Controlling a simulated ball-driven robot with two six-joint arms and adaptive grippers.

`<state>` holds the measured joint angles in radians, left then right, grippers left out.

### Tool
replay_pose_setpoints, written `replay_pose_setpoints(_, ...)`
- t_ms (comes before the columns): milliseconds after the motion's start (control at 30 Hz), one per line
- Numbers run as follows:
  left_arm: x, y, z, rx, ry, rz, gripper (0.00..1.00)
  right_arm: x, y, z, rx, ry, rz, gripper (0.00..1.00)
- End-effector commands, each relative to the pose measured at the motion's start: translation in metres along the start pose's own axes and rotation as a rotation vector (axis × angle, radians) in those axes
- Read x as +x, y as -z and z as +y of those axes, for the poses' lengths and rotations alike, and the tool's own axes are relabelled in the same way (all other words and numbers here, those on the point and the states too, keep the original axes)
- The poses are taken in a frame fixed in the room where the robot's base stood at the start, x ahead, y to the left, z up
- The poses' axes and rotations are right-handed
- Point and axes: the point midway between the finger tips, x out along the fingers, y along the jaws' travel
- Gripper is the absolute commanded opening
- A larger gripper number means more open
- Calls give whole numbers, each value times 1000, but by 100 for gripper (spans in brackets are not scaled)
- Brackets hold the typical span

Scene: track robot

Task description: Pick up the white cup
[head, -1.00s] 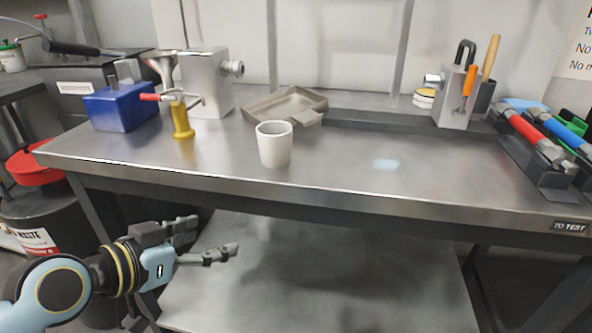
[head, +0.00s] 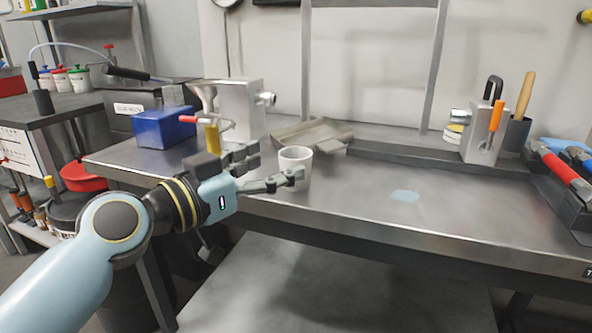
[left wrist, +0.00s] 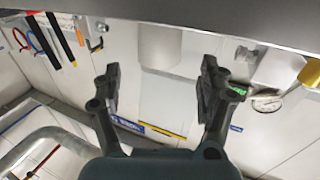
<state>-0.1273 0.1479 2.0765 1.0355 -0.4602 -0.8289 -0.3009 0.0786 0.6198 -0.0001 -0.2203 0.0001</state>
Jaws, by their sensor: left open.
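The white cup (head: 296,158) stands upright on the metal workbench (head: 360,215), near its front edge. My left gripper (head: 272,168) is open at the cup's left. In the head view, its nearer finger overlaps the cup's lower front, and I cannot tell whether it touches. In the left wrist view, the picture is upside down, and the cup (left wrist: 160,46) appears between the spread fingers of my left gripper (left wrist: 160,78), at or beyond their tips. My right gripper is not in view.
A blue box (head: 163,128), a yellow-based funnel stand (head: 212,138) and a metal box (head: 241,108) stand left of the cup. A grey tray (head: 308,135) lies behind it. A tool holder (head: 482,135) stands at the right.

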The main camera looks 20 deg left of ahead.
Motion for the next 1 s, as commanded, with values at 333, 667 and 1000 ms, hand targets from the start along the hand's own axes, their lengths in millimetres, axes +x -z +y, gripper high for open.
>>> replay_pose_setpoints(333,43,2,1,-2,-1,1,76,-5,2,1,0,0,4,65)
replay_pose_setpoints(667,58,0,1,-1,-1,-2,76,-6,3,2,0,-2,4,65)
replay_pose_setpoints(1000,58,0,1,-1,-1,-2,38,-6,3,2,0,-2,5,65)
